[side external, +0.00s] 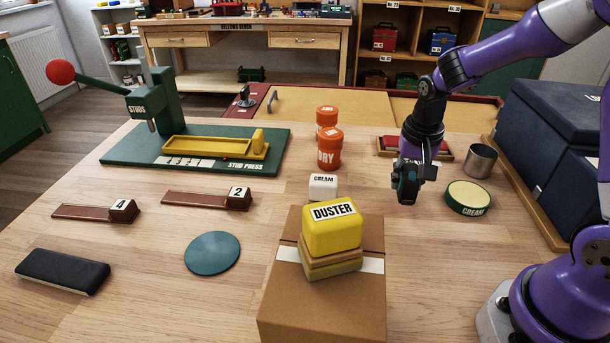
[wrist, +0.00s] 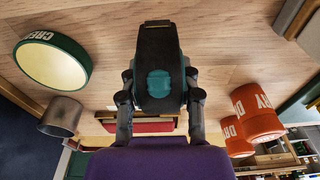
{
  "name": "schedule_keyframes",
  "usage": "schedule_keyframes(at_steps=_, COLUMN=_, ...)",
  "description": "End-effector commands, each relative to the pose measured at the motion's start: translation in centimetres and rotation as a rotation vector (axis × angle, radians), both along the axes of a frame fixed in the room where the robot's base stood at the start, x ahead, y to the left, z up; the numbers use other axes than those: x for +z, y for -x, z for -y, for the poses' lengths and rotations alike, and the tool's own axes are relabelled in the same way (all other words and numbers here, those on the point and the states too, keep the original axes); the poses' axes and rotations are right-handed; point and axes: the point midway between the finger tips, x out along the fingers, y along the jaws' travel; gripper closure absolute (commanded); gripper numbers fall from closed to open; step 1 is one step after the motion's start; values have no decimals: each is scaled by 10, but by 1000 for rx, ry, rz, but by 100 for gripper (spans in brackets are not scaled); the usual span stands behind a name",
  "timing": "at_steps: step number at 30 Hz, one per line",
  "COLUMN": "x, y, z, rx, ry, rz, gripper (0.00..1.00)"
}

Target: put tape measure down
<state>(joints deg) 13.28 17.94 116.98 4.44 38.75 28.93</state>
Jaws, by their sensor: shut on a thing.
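My gripper (side external: 414,172) points down over the wooden table and is shut on the tape measure (side external: 407,187), a dark case with teal parts. In the wrist view the tape measure (wrist: 160,50) is black with a teal patch and sits between the two fingers (wrist: 160,88). It is close to the tabletop (side external: 370,225); I cannot tell whether it touches. It is left of the green-rimmed cream tin (side external: 467,198) in the side view. The fingers hide part of its case.
A metal cup (side external: 480,160), a red pad on a wooden tray (side external: 392,146) and orange DRY pots (side external: 329,149) stand around my gripper. A white CREAM block (side external: 323,187) and a cardboard box (side external: 325,305) with the yellow DUSTER block (side external: 332,235) are left. Bare wood lies in front.

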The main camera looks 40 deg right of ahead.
Motion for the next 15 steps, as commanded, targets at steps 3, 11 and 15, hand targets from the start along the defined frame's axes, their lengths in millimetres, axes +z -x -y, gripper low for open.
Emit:
schedule_keyframes(at_steps=3, x=-19, y=1, z=-1, rx=0, ry=-1, rz=-4, gripper=100)
schedule_keyframes(at_steps=11, x=-25, y=0, z=-1, rx=0, ry=0, rz=0, gripper=100)
schedule_keyframes(at_steps=15, x=-27, y=0, z=-1, rx=0, ry=-1, rz=-1, gripper=100)
